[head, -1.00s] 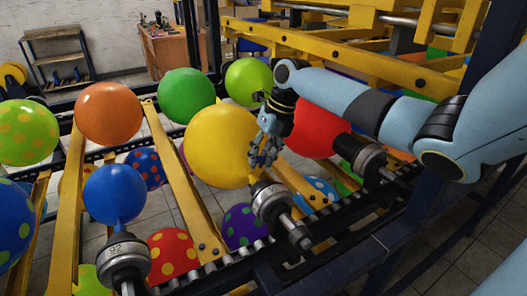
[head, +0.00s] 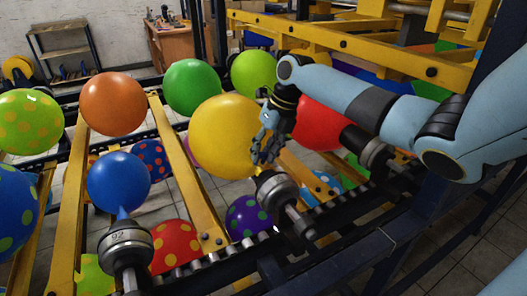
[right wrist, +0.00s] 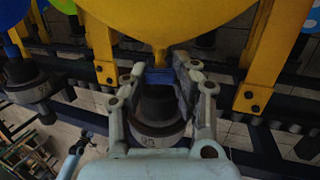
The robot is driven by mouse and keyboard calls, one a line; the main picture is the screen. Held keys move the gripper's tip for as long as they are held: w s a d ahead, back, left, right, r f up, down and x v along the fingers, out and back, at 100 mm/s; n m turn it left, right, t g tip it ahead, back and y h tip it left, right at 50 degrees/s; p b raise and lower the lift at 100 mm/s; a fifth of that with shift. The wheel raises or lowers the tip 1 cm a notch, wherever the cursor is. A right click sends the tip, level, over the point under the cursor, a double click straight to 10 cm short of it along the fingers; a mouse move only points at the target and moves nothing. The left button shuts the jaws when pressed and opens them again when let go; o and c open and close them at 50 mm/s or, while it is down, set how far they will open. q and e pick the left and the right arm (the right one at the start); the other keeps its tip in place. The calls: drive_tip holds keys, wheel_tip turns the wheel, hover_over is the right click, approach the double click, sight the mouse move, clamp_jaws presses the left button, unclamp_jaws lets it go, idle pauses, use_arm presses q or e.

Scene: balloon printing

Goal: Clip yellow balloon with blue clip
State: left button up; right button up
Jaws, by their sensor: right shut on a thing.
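The yellow balloon (head: 222,137) is the large plain one in the middle of the head view, mounted on a metal nozzle (head: 277,190). In the right wrist view the yellow balloon (right wrist: 160,18) fills the top, and its narrow neck comes down towards the gripper. My right gripper (head: 264,158) is at the balloon's lower right side, just above the nozzle. In the right wrist view the right gripper (right wrist: 160,74) is shut on the blue clip (right wrist: 159,77), which sits at the balloon's neck. Whether the clip encloses the neck is unclear. My left gripper is out of view.
A blue balloon (head: 118,182) stands on another nozzle (head: 125,245) at left. A red balloon (head: 318,124) is close behind my right arm. Yellow slats (head: 187,165) and dark rails run between the nozzles. Several other balloons surround this one.

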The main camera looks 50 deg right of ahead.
drive_tip(key=shift+a+f, duration=0.1)
drive_tip(key=shift+f, duration=0.25)
drive_tip(key=shift+w+f+b, duration=0.1)
drive_tip(key=shift+f+b, duration=0.2)
drive_tip(key=shift+b, duration=0.25)
drive_tip(key=shift+b+x, duration=0.75)
drive_tip(key=shift+x, duration=0.05)
clamp_jaws()
drive_tip(key=o, duration=1.1)
unclamp_jaws()
drive_tip(key=shift+c, duration=0.2)
drive_tip(key=shift+r, duration=0.1)
drive_tip(key=p+v, duration=0.7)
drive_tip(key=v, duration=0.2)
drive_tip(key=shift+a, duration=0.1)
